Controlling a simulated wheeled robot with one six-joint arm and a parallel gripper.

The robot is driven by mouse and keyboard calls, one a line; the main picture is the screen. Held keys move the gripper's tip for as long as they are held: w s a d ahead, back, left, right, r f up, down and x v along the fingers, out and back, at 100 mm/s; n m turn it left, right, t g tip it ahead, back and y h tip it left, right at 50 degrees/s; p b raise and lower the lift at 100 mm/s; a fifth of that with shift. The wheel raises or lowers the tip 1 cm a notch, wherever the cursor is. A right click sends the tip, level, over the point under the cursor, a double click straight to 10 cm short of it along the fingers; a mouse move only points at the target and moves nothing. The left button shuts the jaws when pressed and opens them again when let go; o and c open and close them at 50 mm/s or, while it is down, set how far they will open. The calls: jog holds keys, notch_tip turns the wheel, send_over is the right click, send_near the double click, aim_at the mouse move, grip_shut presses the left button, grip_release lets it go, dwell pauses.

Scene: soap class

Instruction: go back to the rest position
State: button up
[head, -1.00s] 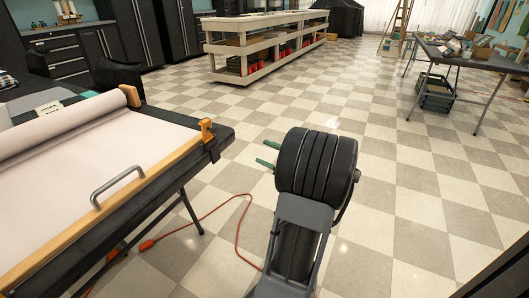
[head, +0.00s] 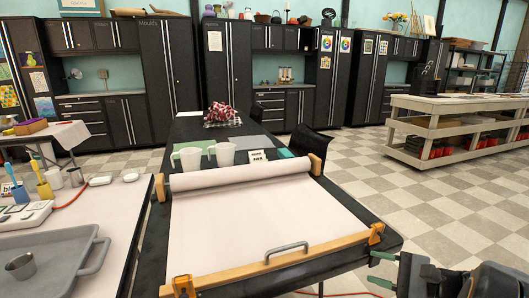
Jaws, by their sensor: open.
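My gripper (head: 370,267) shows at the lower right of the head view. Its two green fingers point left and stand apart, with nothing visible between them. The dark arm behind it runs off the lower right corner. The fingers appear just right of the front right corner of the black table (head: 388,237), near an orange clamp (head: 376,234). I cannot tell the exact gap between them and the table.
A grey tray (head: 88,236) lies at lower left. A shelved bench (head: 400,147) stands right. Checkered floor (head: 440,200) between is clear.

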jog(key=s+a+r+n+g+h+p, duration=0.2)
jog(key=a+r+n+g+h+p, duration=0.1)
jog(key=a+r+n+g+p, duration=0.25)
jog(key=s+a+r+n+g+h+p, duration=0.2)
jog(key=s+a+r+g+h+p, duration=0.1)
jog(key=a+r+p, duration=0.4)
notch_tip(320, 180, up, 10)
jog(key=n+t+h+p, duration=0.2)
jog(key=n+h+p, duration=0.5)
jog(key=p, duration=0.6)
jog(key=shift+s+a+n+h, duration=0.15)
jog(key=shift+s+n+h, duration=0.15)
jog(key=shift+n, duration=0.15)
